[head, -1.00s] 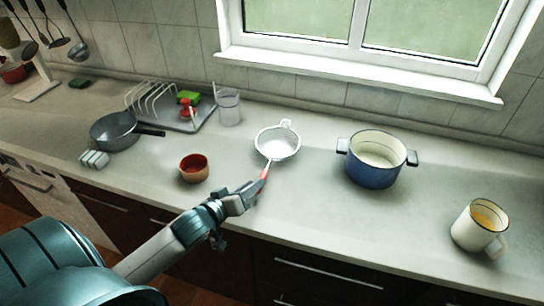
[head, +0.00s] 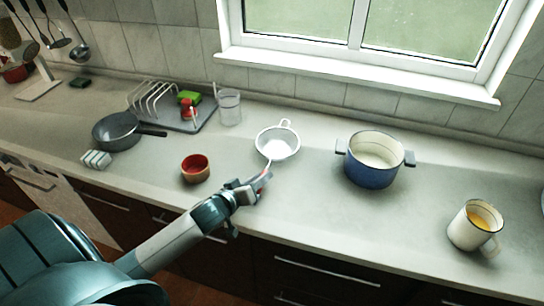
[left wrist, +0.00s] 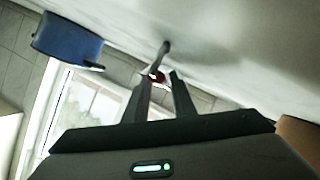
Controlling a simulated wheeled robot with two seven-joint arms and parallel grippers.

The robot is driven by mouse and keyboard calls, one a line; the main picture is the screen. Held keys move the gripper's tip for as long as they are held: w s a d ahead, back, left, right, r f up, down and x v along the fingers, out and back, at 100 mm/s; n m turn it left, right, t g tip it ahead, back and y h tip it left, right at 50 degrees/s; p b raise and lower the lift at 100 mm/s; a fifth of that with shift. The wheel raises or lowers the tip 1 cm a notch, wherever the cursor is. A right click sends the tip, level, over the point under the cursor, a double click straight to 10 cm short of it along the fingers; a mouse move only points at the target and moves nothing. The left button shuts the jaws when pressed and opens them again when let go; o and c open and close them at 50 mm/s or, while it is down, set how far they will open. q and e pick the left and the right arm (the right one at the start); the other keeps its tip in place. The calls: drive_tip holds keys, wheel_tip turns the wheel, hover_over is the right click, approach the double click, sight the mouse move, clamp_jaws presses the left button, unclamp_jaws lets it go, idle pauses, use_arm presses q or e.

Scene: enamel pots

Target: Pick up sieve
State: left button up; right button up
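The sieve (head: 277,146) has a pale round bowl with a small loop on its far rim. It rests on the counter, and its thin handle with a red part points toward my left gripper (head: 262,182). In the left wrist view the handle (left wrist: 164,50) runs in toward my left gripper (left wrist: 161,74). Its red end is between the fingertips, nearer the left finger in the picture. The two fingers stand apart, so the gripper is open around the handle end; contact is not clear. The sieve bowl is not clearly visible in that view. My right gripper is out of view.
A blue pot (head: 372,169) stands right of the sieve, and a red-brown bowl (head: 195,170) stands left. A glass (head: 229,107) and a dish rack (head: 180,115) are behind left. A mug (head: 473,226) stands far right. The counter beside the sieve is clear.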

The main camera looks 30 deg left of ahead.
use_arm(q)
drive_tip(key=shift+x, duration=0.9)
drive_tip(key=shift+d, duration=0.1)
clamp_jaws()
drive_tip(key=shift+r, duration=0.1)
